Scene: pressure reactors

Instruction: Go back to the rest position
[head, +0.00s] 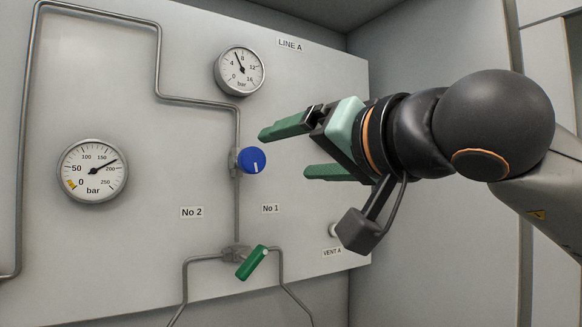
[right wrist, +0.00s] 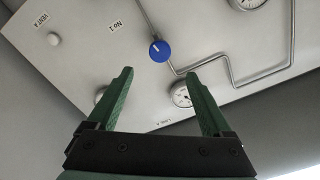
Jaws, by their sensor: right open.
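My right gripper (head: 286,149) reaches in from the right in the head view, in front of the light grey panel (head: 200,130). Its two green fingers are apart with nothing between them. In the right wrist view the open fingers (right wrist: 160,100) point at the panel, with the blue knob (right wrist: 160,51) beyond their tips. In the head view the blue knob (head: 251,161) sits just left of the fingers, and I see no contact. My left gripper is not in view.
The panel carries a small gauge (head: 240,70), a larger gauge (head: 93,171), steel pipes (head: 157,60), a green lever handle (head: 251,263) at the bottom, and a white button by the VENT A label (head: 332,252). The wall right of the panel is bare.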

